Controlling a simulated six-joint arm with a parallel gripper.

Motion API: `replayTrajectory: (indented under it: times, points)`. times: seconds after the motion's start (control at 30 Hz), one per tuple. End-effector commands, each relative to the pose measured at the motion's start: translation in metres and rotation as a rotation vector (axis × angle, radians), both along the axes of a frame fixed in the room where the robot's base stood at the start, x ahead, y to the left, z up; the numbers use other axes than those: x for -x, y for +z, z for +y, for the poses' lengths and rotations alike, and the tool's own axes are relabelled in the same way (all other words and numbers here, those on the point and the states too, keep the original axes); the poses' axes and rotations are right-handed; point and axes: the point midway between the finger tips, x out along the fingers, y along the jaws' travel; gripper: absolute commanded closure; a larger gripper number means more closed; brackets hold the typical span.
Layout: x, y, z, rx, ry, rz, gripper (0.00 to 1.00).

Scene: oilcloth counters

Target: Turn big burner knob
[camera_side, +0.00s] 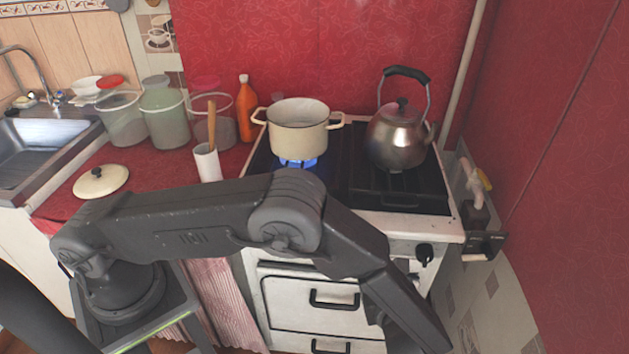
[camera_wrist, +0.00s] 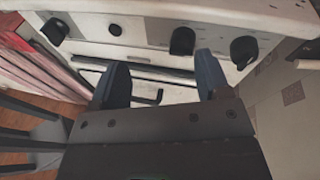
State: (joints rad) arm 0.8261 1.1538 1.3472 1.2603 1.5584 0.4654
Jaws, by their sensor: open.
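The white stove front carries several black knobs in a row. In the wrist view they are a far-left knob (camera_wrist: 55,31), a smaller one (camera_wrist: 115,27), a right-centre knob (camera_wrist: 182,41) and a far-right knob (camera_wrist: 243,52). Which one is the big burner's knob, I cannot tell. One knob (camera_side: 424,254) shows at the right of the stove front in the side view; my arm hides others. My gripper (camera_wrist: 161,76) is open and empty, its fingers apart below the knob row. The right finger is just below the right-centre knob, with no contact visible. The side view does not show the fingertips.
A cream pot (camera_side: 298,132) stands over a blue flame (camera_side: 297,162). A metal kettle (camera_side: 398,138) stands on the right of the stove (camera_side: 459,225). The oven handle (camera_side: 334,299) sticks out below the knobs. A tiled wall is close on the right.

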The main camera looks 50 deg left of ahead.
Motion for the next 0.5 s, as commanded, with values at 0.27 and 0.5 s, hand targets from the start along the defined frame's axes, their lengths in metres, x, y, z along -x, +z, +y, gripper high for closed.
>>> replayTrajectory:
  times: [0.27, 0.5]
  points:
    - [-0.002, 0.047, 0.030, 0.178, 0.151, -0.022, 0.30]
    - [0.004, 0.084, 0.056, 0.334, 0.280, -0.051, 0.30]
